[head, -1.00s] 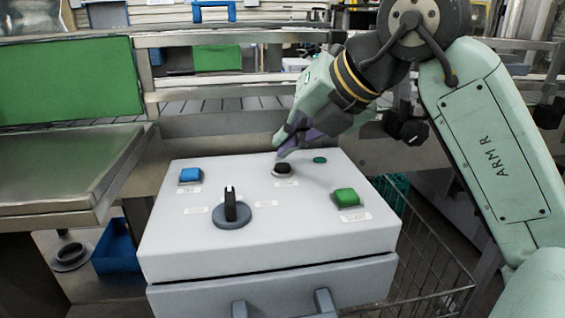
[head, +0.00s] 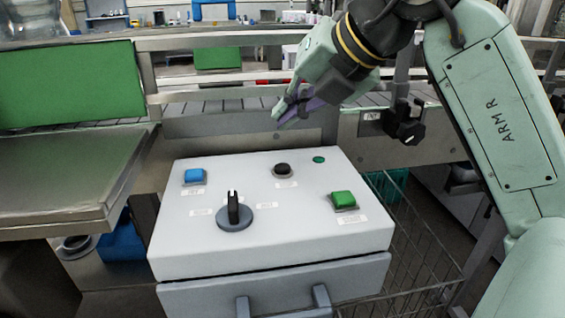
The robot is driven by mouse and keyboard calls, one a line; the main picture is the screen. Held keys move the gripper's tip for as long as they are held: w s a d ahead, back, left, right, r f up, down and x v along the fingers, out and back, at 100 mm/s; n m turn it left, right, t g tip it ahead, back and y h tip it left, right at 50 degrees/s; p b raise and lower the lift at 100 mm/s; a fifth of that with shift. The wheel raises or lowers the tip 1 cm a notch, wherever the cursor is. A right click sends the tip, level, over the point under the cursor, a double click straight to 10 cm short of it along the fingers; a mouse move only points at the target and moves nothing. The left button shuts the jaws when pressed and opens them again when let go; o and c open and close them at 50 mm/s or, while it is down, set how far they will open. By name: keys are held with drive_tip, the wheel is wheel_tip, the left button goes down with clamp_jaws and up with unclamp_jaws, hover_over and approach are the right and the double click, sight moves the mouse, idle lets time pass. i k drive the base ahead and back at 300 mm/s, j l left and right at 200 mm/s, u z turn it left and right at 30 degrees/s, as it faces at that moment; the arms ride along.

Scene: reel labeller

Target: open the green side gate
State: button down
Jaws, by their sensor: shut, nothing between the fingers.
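A large flat green panel (head: 66,82) stands upright at the left, behind a metal table; it looks like the side gate. A smaller green panel (head: 216,60) shows farther back behind the rails. My gripper (head: 284,112) is shut and empty, in the air above the far edge of the control box. It is clear of the black round button (head: 282,169) and well to the right of the large green panel. The panel's lower edge is partly behind the table.
The white control box (head: 300,240) carries a blue button (head: 194,176), a black selector knob (head: 234,212), a green button (head: 343,200) and a small green lamp (head: 319,160). A metal table (head: 70,170) is at left; a wire basket (head: 425,260) is at right. A conveyor runs behind.

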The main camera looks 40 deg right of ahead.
sight(84, 82)
drive_tip(key=k+l, duration=0.1)
drive_tip(key=k, duration=0.9)
